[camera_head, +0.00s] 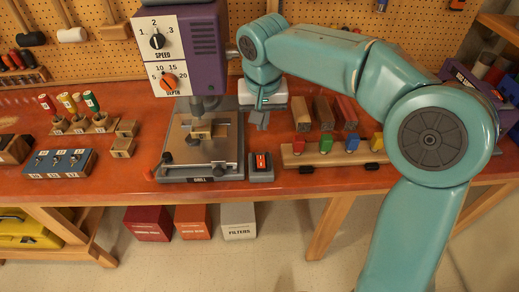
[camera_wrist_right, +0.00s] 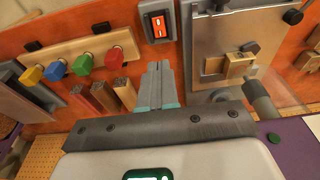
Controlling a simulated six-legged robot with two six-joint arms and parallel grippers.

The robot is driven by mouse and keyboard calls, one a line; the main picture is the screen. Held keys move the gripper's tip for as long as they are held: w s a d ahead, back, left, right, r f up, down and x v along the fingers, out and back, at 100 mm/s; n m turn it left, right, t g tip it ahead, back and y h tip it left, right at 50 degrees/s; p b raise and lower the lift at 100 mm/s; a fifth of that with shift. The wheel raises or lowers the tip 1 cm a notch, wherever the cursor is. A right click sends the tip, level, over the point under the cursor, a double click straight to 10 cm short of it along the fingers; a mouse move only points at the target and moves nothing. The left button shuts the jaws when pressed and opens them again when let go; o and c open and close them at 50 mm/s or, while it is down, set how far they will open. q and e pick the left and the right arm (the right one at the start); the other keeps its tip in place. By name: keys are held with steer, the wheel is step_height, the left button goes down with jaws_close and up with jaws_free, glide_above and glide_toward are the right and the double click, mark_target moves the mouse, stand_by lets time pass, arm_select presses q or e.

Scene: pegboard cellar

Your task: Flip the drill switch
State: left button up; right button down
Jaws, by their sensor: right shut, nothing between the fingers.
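The drill switch (camera_head: 261,165) is a small grey box with an orange-red rocker, on the bench right of the drill's base. It also shows at the top of the right wrist view (camera_wrist_right: 157,22). The purple drill (camera_head: 203,42) has a white panel with speed and depth dials, and its metal base plate (camera_head: 228,171) holds a small clamped block. My right gripper (camera_head: 262,122) is shut and empty, pointing down above the bench behind the switch, apart from it. Its closed fingers (camera_wrist_right: 157,68) point toward the switch in the wrist view. My left gripper is out of view.
A wooden rack (camera_head: 331,153) with coloured pegs stands right of the switch, with wooden blocks (camera_head: 324,112) behind it. A blue switch box (camera_head: 62,163) and coloured-handled tools are on the left. Bins (camera_head: 147,223) stand below the bench. Some orange benchtop near the switch is bare.

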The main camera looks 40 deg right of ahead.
mark_target(261, 157)
steer(key=f, duration=0.4)
steer(key=w+d+f, duration=0.1)
steer(key=f, duration=0.3)
steer(key=f+p, duration=0.1)
steer(key=f, duration=0.3)
steer(key=shift+w+d+f, duration=0.2)
steer(key=shift+w+f, duration=0.3)
steer(key=shift+f, duration=0.35)
